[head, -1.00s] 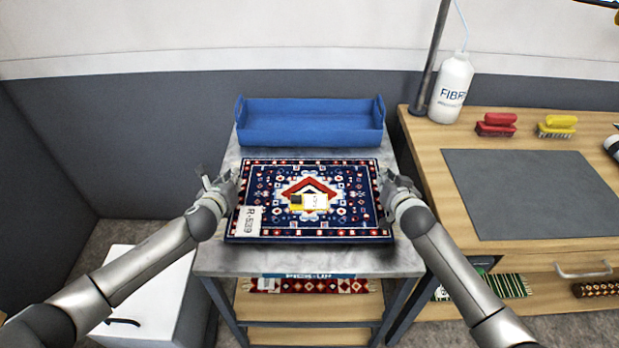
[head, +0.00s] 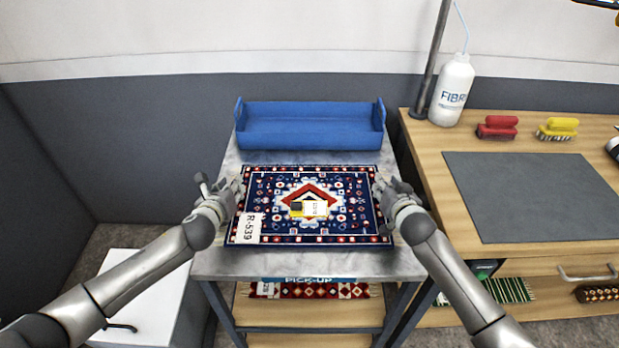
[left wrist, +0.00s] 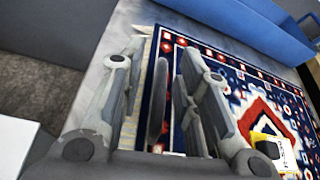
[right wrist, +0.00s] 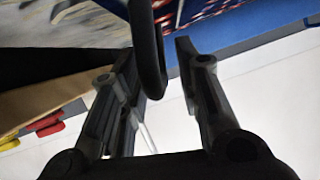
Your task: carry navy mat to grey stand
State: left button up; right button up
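The navy mat (head: 262,205), with red and white patterns and an R-539 tag, lies flat on the metal top of the grey stand (head: 310,264), which bears a PICK-UP sign. The mat also shows in the left wrist view (left wrist: 240,105). My left gripper (head: 221,184) is at the mat's left edge; its fingers are apart, with a dark upright handle (left wrist: 158,100) between them and gaps on both sides. My right gripper (head: 385,188) is at the right edge; its fingers are apart around a dark loop handle (right wrist: 148,45).
A blue tray (head: 310,130) stands behind the mat on the same stand. To the right, a wooden bench holds a grey pad (head: 535,195), a white bottle (head: 452,92) and red and yellow brushes (head: 497,127). A white box (head: 150,285) stands at lower left.

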pick_arm(q)
jog(key=d+v, duration=0.1)
jog(key=v, duration=1)
jog(key=shift+a, duration=0.5)
pick_arm(e)
jog(key=v, duration=1.2)
pick_arm(q)
jog(key=shift+s, duration=0.15)
pick_arm(e)
jog(key=shift+s, duration=0.1)
